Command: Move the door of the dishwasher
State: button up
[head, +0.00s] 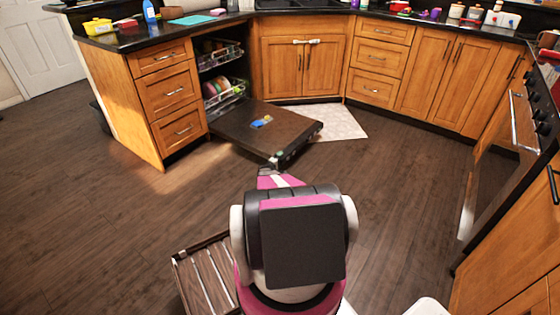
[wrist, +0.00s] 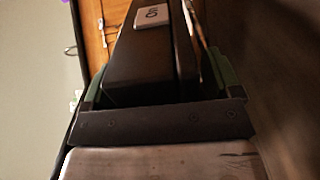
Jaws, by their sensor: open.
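The dishwasher door (head: 245,125) is folded down, lying roughly level just above the floor, with its dark inner side up. A small blue and yellow item lies on it. The dishwasher's racks (head: 222,88) show above it. My arm reaches to the door's near right corner, and it largely hides my gripper in the head view. In the wrist view my gripper (wrist: 160,82) is open, with its green fingers on either side of the dark door edge (wrist: 150,60). A pale label reading "ON" shows on that edge. Whether the fingers touch the door cannot be told.
A drawer cabinet (head: 172,92) stands left of the dishwasher, and a sink cabinet (head: 303,60) is behind it. A pale mat (head: 335,122) lies beyond the door. An oven (head: 505,140) is at the right.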

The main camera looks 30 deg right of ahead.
jog(key=c, duration=1.3)
jog(key=w+a+r+n, duration=0.1)
jog(key=w+r+n, duration=0.15)
jog(key=r, duration=0.95)
jog(key=w+a+r+n, duration=0.1)
jog(key=w+a+r, duration=0.15)
jog(key=r, duration=0.95)
jog(key=w+r+n, duration=0.2)
jog(key=w+r, duration=0.2)
jog(key=r, duration=0.8)
jog(key=w+a+r+n, duration=0.2)
jog(key=w+a+r, duration=0.1)
jog(key=w+r, duration=0.5)
jog(key=w+a+r+n, duration=0.2)
jog(key=w+a+r, duration=0.2)
jog(key=w+r, duration=0.4)
jog(key=w+a+r+n, duration=0.3)
jog(key=w+r, duration=0.6)
jog(key=r, duration=0.1)
jog(key=shift+a, duration=0.3)
jog(key=shift+f, duration=0.1)
jog(key=o, duration=1.3)
jog(key=shift+w, duration=0.1)
